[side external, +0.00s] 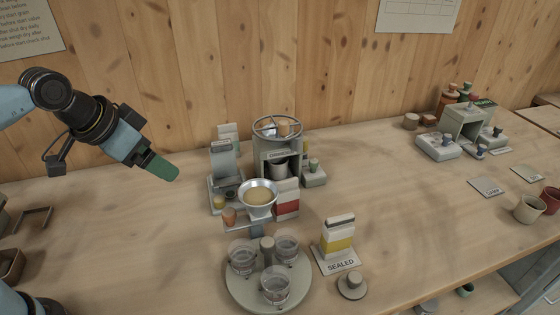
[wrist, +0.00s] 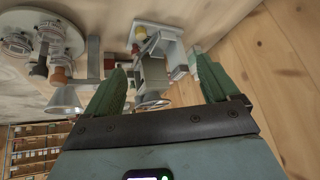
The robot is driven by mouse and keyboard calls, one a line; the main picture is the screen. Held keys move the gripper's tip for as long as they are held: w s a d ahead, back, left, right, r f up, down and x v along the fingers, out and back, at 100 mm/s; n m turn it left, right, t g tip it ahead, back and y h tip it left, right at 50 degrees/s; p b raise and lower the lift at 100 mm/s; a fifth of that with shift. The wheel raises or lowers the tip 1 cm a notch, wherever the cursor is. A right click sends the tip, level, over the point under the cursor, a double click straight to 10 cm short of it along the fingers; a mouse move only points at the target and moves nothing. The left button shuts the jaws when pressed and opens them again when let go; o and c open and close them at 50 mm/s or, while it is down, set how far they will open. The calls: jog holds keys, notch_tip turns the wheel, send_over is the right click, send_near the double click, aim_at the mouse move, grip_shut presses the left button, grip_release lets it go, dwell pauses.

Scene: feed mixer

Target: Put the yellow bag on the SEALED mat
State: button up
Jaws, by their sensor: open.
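The yellow bag (side external: 338,235), white with a yellow band and a grey top, stands upright on the SEALED mat (side external: 341,266), right of the round tray with jars. The mat's label faces the front. My gripper (side external: 164,168) is raised at the left in the side view, well away from the bag, with nothing held. In the wrist view my gripper (wrist: 158,70) has its two green fingers spread apart. I cannot make out the yellow bag or the mat in the wrist view.
A round tray (side external: 236,291) carries several clear jars. Behind it stand a metal funnel bowl (side external: 258,198), a red-banded bag (side external: 287,205) and a grey mixer (side external: 277,150). A small knobbed disc (side external: 352,287) lies in front of the mat. Table space right of the mat is clear.

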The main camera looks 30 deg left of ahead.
jog(key=s+a+f+n, duration=0.2)
jog(key=shift+s+f+n+t, duration=0.2)
jog(key=shift+f+n+t, duration=0.1)
jog(key=shift+n+t, duration=0.1)
dwell(1.1)
